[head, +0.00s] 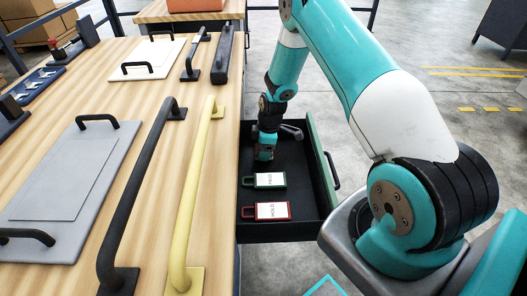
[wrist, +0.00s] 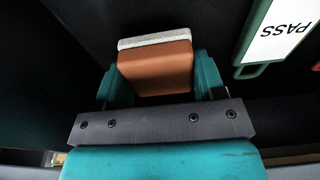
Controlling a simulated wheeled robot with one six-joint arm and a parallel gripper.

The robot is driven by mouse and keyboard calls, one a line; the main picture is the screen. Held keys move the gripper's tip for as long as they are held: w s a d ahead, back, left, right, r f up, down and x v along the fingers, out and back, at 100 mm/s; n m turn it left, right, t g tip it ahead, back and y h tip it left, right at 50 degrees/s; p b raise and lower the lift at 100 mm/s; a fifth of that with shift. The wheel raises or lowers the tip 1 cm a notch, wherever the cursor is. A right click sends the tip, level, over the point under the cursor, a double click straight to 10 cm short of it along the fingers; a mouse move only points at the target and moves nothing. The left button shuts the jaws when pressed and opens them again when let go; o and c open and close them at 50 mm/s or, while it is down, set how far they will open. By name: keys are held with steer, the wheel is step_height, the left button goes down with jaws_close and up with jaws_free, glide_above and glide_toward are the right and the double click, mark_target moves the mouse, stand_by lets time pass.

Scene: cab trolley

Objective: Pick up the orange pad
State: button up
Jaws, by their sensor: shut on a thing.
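The orange pad (wrist: 154,66) is a block with a pale grey layer along its far edge. It sits between the two teal fingers of my gripper (wrist: 154,82) in the wrist view, which are shut on its sides. In the head view my gripper (head: 266,150) points down into the open drawer (head: 325,188), near its back left part. The pad can hardly be made out there. I cannot tell whether it touches the drawer floor.
A green PASS tag (head: 268,180) and a red HOLD tag (head: 267,211) lie in the drawer nearer the front. The wooden worktop (head: 150,85) with a yellow handle (head: 194,190) and a black handle (head: 139,190) borders the drawer's left.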

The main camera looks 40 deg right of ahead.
step_height(320, 180, up, 19)
steer(key=shift+f, duration=0.15)
